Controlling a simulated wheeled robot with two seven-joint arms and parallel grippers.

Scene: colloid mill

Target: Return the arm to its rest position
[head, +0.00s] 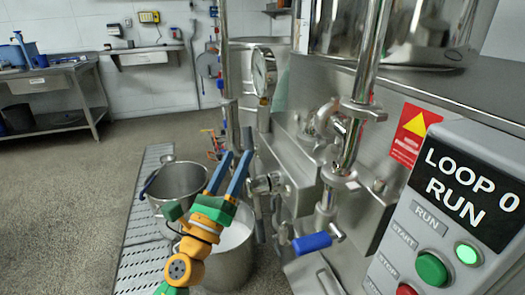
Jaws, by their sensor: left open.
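My left gripper (236,158) is in the lower middle of the head view, at the end of my orange and green arm, which comes up from the bottom edge. Its two blue fingers point up and are apart, with nothing seen between them. The gripper appears in front of a steel bucket (233,258) holding whitish liquid and hides part of it. I cannot tell how far the gripper is from the bucket or the pipes behind. My right gripper is not in view.
The control box (450,215) at the right reads "LOOP 0 RUN", with a lit green lamp (467,254). A blue-handled valve (312,243) juts from the steel pipework. Another bucket (176,183) stands on the floor grating (135,235). Open floor (60,200) lies left.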

